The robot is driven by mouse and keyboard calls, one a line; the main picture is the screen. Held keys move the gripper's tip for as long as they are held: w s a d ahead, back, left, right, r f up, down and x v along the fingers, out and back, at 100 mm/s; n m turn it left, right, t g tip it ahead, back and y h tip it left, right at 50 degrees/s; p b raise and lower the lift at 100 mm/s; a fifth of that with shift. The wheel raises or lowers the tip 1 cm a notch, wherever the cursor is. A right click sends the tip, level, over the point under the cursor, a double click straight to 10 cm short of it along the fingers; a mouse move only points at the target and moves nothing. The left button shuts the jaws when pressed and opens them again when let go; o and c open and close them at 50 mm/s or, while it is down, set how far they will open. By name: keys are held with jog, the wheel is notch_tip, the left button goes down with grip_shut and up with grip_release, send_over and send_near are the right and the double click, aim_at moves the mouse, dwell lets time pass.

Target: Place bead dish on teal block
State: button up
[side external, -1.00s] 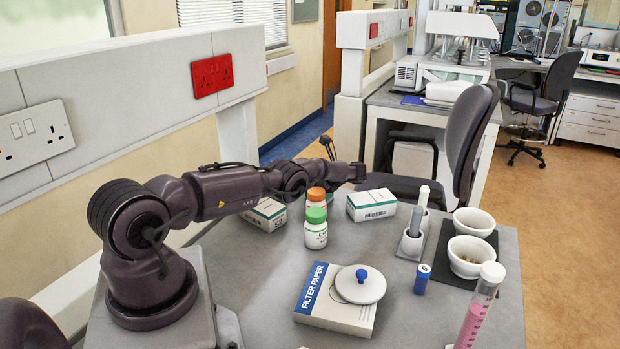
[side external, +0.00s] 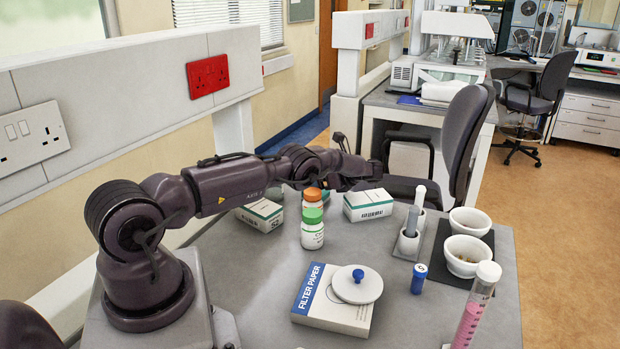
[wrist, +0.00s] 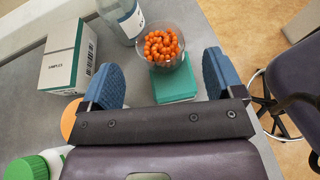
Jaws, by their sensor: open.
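The bead dish (wrist: 163,45), a clear round dish full of orange beads, shows in the wrist view ahead of my gripper. It overlaps the far part of the teal block (wrist: 176,88) and appears to rest on it; the contact under the dish is hidden. My gripper (wrist: 160,66) is open, with its blue fingers spread to the left and right of the dish and block, not touching the dish. In the side view my gripper (side external: 366,170) is above the far part of the bench, and I cannot make out the dish or block there.
A clear bottle (wrist: 124,18) stands close to the dish's left. A white-green carton (wrist: 68,55) lies farther left. Orange-capped (side external: 312,195) and green-capped (side external: 312,232) bottles stand nearer. Mortars (side external: 467,255) and a pink-filled cylinder (side external: 472,315) are at right.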

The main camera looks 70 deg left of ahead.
jog(key=w+d+r+n+t+h, duration=0.1)
jog(key=w+d+r+n+t, duration=0.1)
jog(key=d+r, duration=0.5)
jog(key=w+d+r+n+t+h, duration=0.1)
jog(key=w+d+r+h, duration=0.2)
jog(key=r, duration=0.7)
jog(key=s+d+r+n+t+h, duration=0.2)
jog(key=s+d+r+n+t, duration=0.3)
jog(key=d+r, duration=0.6)
jog(key=s+d+r+n+t+h, duration=0.1)
jog(key=s+d+r+t+h, duration=0.15)
jog(key=s+d, duration=1)
jog(key=s+d+f+n+t+h, duration=0.2)
jog(key=s+d, duration=0.4)
jog(key=s, duration=0.4)
jog(key=shift+s+d+f+n+h, duration=0.3)
jog(key=shift+s+d+n+h, duration=0.05)
jog(key=shift+s+n+h, duration=0.1)
jog(key=shift+o, duration=0.4)
